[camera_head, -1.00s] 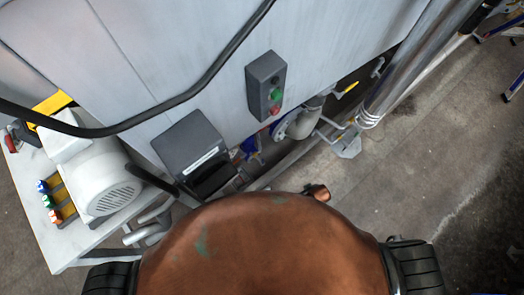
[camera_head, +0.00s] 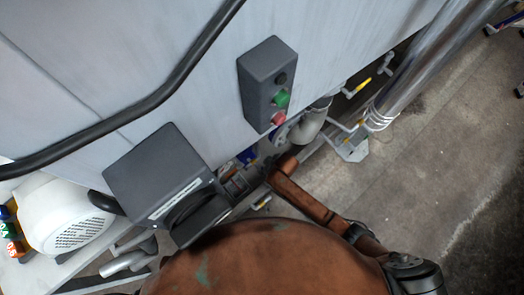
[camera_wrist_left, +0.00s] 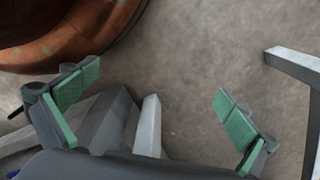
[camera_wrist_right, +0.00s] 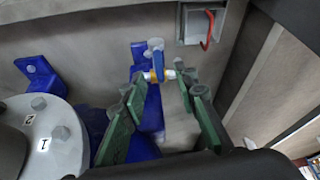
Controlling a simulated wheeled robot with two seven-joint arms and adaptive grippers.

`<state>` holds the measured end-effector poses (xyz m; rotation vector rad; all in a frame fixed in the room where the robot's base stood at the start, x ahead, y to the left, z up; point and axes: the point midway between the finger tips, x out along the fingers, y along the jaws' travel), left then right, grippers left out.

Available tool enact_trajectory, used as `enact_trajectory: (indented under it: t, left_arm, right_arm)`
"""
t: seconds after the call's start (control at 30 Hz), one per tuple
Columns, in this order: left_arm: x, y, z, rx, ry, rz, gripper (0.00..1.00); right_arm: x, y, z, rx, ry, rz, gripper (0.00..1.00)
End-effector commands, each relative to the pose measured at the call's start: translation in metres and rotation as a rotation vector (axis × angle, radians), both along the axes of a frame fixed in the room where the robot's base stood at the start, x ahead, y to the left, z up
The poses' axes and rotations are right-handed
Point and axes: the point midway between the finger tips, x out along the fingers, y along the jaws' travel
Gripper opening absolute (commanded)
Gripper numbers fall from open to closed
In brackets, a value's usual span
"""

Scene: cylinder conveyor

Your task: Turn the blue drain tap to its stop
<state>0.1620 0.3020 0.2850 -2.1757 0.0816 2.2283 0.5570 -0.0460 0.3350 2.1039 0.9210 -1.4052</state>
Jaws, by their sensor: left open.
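In the head view my right gripper (camera_head: 236,184) reaches low beside the machine, near a blue part (camera_head: 247,155); the tap itself cannot be made out there. My left gripper (camera_wrist_left: 155,105) is open and empty above the floor in the left wrist view, and is out of the head view.
A dark box (camera_head: 155,180) and a push-button box (camera_head: 267,85) are on the grey machine wall. A numbered flange (camera_wrist_right: 45,135) and a blue bracket (camera_wrist_right: 40,75) stand left of my right gripper. A red hook (camera_wrist_right: 207,32) hangs at upper right.

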Motion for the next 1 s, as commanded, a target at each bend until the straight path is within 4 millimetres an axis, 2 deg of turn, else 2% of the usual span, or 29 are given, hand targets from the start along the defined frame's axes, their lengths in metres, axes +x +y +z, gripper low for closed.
enact_trajectory:
  t: [0.03, 0.2, 0.47, 0.87, 1.0]
  left_arm:
    - [0.002, -0.002, 0.006, -0.003, -0.001, 0.0, 1.0]
    - [0.009, -0.008, 0.033, -0.011, -0.001, 0.0, 1.0]
    - [0.013, -0.012, 0.063, -0.019, -0.001, 0.002, 1.0]
    - [0.014, -0.013, 0.071, -0.021, -0.002, 0.003, 1.0]
    - [0.014, -0.013, 0.071, -0.021, -0.002, 0.003, 1.0]
  right_arm:
    - [0.0, 0.001, -0.009, -0.001, 0.004, 0.0, 0.27]
    - [0.004, 0.005, -0.022, -0.001, 0.004, 0.0, 0.27]
    - [0.008, 0.01, -0.034, 0.0, 0.002, -0.001, 0.27]
    - [0.01, 0.01, -0.036, 0.0, 0.0, -0.001, 0.27]
    - [0.01, 0.01, -0.036, 0.0, 0.0, -0.001, 0.18]
